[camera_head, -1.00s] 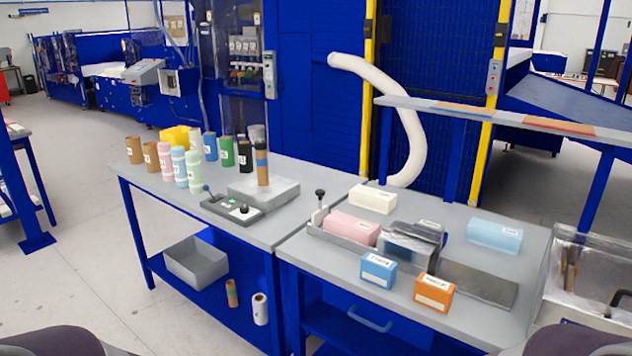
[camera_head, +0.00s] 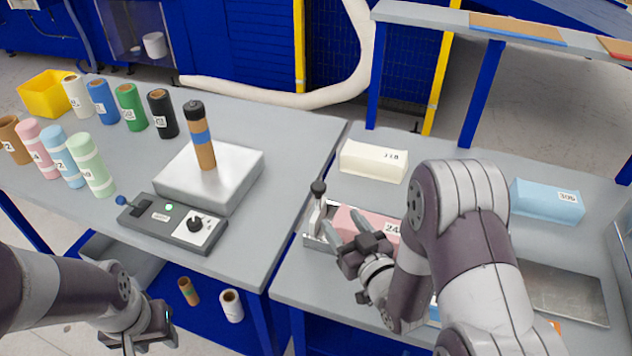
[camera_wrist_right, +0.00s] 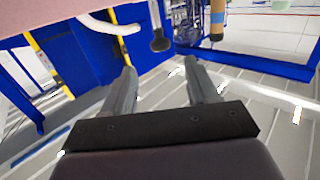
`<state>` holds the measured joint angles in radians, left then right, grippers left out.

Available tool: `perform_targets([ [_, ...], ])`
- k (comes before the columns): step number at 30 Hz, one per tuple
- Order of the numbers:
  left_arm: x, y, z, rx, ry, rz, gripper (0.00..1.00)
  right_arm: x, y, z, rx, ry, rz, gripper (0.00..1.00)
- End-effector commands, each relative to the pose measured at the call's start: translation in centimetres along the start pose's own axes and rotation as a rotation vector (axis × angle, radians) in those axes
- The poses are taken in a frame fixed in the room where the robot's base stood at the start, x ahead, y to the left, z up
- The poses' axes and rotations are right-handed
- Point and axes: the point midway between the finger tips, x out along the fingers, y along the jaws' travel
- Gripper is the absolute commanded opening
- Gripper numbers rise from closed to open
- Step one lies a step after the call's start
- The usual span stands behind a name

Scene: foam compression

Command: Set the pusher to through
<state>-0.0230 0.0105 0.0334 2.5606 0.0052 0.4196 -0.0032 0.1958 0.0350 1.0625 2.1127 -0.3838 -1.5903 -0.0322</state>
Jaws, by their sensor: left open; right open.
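The pusher is the lever with a black knob (camera_head: 318,188) and a pale metal shaft. It stands upright at the left end of the metal channel (camera_head: 314,241), beside the pink block (camera_head: 349,222). My right gripper (camera_head: 350,230) is open and empty, in front of the pink block and right of the knob. In the right wrist view the knob (camera_wrist_right: 159,40) hangs upside down, beyond and between the open fingertips (camera_wrist_right: 160,68), apart from them. The pink block (camera_wrist_right: 40,18) fills the top left there. My left gripper (camera_head: 140,342) is low at the left, empty.
A cream block (camera_head: 373,160) and a blue block (camera_head: 546,200) lie on the right table. My right arm hides part of that table. The left table holds a control box (camera_head: 172,222), a metal block (camera_head: 230,178) under a brown tube, and several coloured rolls.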

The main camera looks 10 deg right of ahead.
Motion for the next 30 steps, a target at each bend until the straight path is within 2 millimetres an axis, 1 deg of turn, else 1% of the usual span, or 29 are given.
perform_targets([
  [2, -0.2, 0.0, 0.0, 0.000, 0.000, 0.000, 0.43, 0.1, -0.1, -0.4, 0.005, 0.038, -0.004, 0.59],
  [4, -0.5, 0.0, -0.1, 0.000, 0.000, 0.000, 0.43, 1.1, -0.2, -0.7, 0.006, 0.048, -0.007, 0.59],
  [12, -1.9, 0.0, -0.3, 0.000, 0.001, 0.000, 0.43, 7.9, -0.2, -1.1, 0.006, 0.047, -0.005, 0.59],
  [15, -2.2, 0.0, -0.3, 0.000, 0.001, 0.000, 0.43, 9.8, -0.2, -1.1, 0.006, 0.045, -0.005, 0.59],
  [18, -2.4, 0.0, -0.3, 0.000, 0.001, 0.000, 0.43, 11.1, -0.2, -1.1, 0.007, 0.045, -0.004, 0.59],
  [23, -2.5, 0.0, -0.3, 0.000, 0.001, 0.000, 0.43, 12.2, -0.1, -1.1, 0.007, 0.046, -0.003, 0.59],
  [30, -2.5, 0.0, -0.3, 0.000, 0.001, 0.000, 0.43, 12.3, -0.1, -1.0, 0.007, 0.044, -0.003, 0.59],
])
